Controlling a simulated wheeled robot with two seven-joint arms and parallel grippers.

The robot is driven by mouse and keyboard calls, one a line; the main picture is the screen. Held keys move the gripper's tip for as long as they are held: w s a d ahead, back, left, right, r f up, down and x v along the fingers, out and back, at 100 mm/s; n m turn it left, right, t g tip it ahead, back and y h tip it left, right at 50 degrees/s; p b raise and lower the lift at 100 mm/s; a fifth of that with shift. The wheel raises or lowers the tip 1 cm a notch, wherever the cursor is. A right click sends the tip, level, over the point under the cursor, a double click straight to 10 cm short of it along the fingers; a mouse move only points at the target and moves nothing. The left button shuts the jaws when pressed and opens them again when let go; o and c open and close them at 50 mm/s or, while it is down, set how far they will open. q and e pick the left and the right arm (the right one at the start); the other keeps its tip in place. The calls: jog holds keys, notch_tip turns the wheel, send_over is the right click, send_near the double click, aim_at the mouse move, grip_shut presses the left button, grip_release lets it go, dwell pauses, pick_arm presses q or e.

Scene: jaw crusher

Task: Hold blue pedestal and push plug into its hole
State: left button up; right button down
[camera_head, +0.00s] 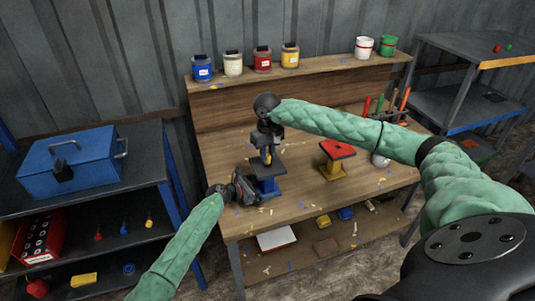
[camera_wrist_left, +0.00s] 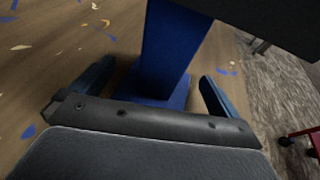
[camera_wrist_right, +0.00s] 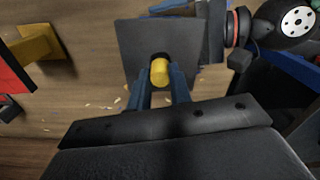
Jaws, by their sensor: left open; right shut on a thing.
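The blue pedestal (camera_head: 265,185) with a dark square top (camera_head: 269,166) stands on the wooden table near its front left. In the left wrist view its blue column (camera_wrist_left: 170,50) rises between the fingers of my left gripper (camera_wrist_left: 158,85), which is open around it. My right gripper (camera_head: 266,148) is above the pedestal and shut on the yellow plug (camera_head: 266,158). In the right wrist view the plug (camera_wrist_right: 159,72) is between the fingertips (camera_wrist_right: 160,85), over the dark hole in the top plate (camera_wrist_right: 185,45). I cannot tell how deep the plug sits.
A yellow pedestal with a red top (camera_head: 337,150) stands to the right on the table (camera_head: 300,205). Paint cans (camera_head: 262,58) line the back shelf. A tool holder (camera_head: 385,115) is at the back right. A blue toolbox (camera_head: 72,162) sits on the left shelf. Small chips litter the table.

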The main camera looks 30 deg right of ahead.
pick_arm(q)
jog(key=shift+d+f, duration=0.15)
jog(key=shift+d, duration=0.45)
jog(key=c, duration=1.4)
jog(key=shift+c, duration=1)
